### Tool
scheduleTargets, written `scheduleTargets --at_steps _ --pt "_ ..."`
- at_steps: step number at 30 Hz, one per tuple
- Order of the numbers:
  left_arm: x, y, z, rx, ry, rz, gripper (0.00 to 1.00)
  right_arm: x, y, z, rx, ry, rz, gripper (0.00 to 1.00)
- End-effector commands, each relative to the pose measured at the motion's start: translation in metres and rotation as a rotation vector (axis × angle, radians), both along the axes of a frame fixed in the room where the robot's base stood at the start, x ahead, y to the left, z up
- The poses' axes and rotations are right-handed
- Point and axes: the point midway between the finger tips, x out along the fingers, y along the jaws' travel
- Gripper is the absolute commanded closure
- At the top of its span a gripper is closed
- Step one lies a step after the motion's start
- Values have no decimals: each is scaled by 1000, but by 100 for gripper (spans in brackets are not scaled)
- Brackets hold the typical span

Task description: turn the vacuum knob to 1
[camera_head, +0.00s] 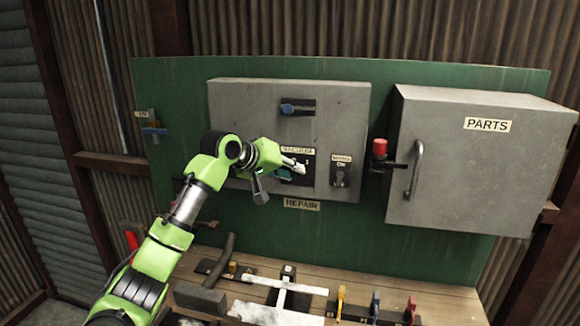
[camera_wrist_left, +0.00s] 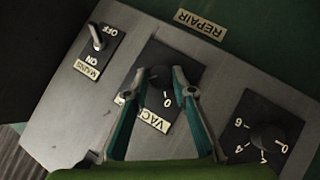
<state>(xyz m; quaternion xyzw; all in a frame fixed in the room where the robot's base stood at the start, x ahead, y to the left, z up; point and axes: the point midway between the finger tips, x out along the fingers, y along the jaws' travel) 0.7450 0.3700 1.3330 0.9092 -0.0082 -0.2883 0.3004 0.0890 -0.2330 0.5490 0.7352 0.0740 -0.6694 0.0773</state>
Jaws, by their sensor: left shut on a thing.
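The vacuum knob (camera_wrist_left: 159,76) is a dark round knob on a black plate with a 0 mark, above a partly hidden label starting "VAC" in the upside-down left wrist view. My left gripper (camera_wrist_left: 161,82) has its two teal-edged fingers on either side of the knob, shut on it. In the head view the left gripper (camera_head: 293,167) is at the black vacuum plate (camera_head: 306,158) on the grey control panel (camera_head: 235,100); the hand hides most of the knob there. The exact setting of the knob is unclear. My right gripper is not in view.
A red button (camera_head: 380,146) and the PARTS cabinet (camera_head: 487,170) stand further right. The wooden bench (camera_head: 447,305) below holds several tools.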

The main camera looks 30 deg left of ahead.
Motion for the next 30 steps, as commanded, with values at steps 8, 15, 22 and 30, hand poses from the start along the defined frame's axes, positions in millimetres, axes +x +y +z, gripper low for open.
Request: scheduleTargets --at_steps 8,15,22,30 --pt "0 -1 -3 12 7 -2 98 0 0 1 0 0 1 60" --pt "0 -1 -3 11 8 -2 63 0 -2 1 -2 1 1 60" --pt "0 -1 -2 10 5 -1 59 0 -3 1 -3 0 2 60" --pt "-10 3 6 11 1 0 59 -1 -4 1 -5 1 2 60"
